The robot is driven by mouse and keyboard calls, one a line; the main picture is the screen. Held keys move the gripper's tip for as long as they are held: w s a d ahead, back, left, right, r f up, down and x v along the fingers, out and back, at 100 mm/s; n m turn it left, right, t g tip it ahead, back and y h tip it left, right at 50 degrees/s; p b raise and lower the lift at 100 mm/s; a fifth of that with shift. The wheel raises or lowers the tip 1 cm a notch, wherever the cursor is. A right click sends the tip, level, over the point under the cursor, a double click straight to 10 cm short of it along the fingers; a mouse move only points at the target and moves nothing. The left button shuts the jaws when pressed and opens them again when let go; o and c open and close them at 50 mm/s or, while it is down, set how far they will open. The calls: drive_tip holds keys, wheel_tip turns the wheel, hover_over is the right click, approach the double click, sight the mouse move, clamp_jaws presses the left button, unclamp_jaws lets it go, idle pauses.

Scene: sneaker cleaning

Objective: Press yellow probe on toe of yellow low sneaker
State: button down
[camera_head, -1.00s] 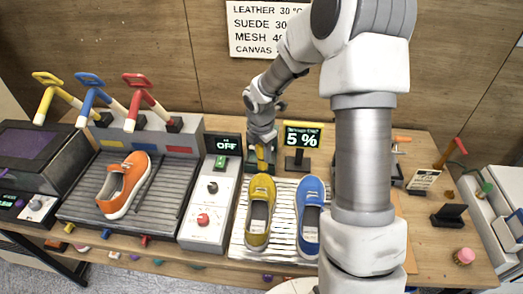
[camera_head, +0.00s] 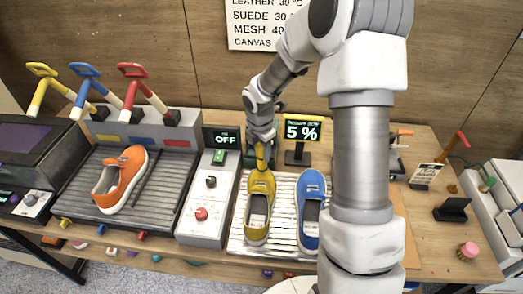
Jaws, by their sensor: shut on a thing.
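The yellow low sneaker (camera_head: 258,212) stands on the white slatted rack (camera_head: 286,239), toe toward the back. My gripper (camera_head: 263,144) is above its toe, pointing down, and is shut on the yellow probe (camera_head: 261,158). The probe's lower end meets the sneaker's toe in the picture; whether it presses or only touches I cannot tell. The gripper's fingers are small and partly dark.
A blue sneaker (camera_head: 311,205) stands close to the right on the same rack. A control box (camera_head: 208,208) with knobs is to the left. An orange sneaker (camera_head: 121,180) lies on a dark ribbed tray farther left. Handled tools stand behind it.

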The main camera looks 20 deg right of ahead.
drive_tip(key=shift+s+f, duration=0.1)
drive_tip(key=shift+f, duration=0.55)
idle(1.4)
drive_tip(key=shift+r, duration=0.1)
wheel_tip(320, 180, up, 7)
drive_tip(key=p, duration=0.6)
idle(1.3)
